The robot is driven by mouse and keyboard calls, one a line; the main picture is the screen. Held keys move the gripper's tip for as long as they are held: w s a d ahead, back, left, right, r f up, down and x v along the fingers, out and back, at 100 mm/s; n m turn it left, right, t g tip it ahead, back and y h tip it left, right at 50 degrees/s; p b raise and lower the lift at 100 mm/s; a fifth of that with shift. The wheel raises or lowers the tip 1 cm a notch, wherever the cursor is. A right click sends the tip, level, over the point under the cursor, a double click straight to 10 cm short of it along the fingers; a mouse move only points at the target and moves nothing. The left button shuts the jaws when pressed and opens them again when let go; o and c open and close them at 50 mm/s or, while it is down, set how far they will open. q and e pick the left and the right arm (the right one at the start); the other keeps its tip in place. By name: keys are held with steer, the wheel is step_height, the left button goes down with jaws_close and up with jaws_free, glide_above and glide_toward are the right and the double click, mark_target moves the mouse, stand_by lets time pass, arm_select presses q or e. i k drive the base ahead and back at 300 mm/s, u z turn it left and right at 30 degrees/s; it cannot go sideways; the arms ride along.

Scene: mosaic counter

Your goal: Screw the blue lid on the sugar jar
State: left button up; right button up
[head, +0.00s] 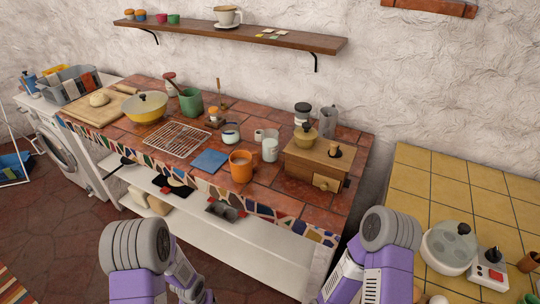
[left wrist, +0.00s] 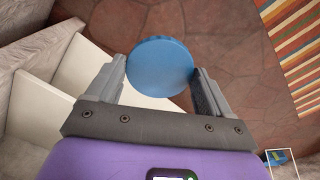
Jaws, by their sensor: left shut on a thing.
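My left gripper (left wrist: 160,82) is shut on a round blue lid (left wrist: 160,66) in the left wrist view. The lid sits between the two fingertips, its flat face toward the camera, above the floor. The left gripper does not show clearly in the head view. A pale open-topped jar (head: 270,148) stands upright on the tiled counter, right of the orange mug. A small round pale jar (head: 231,133) stands behind the mug. I cannot tell which of these is the sugar jar. My right gripper is out of view.
An orange mug (head: 241,166) and a blue square (head: 209,160) lie near the front edge of the mosaic counter (head: 268,205). A wooden grinder box (head: 313,165) stands to the right. A wire rack (head: 178,138) is to the left. White shelving sits below the counter.

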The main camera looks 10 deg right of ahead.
mark_target(269, 136)
steer(key=u, duration=1.8)
steer(key=i, duration=2.95)
steer(key=z, duration=4.05)
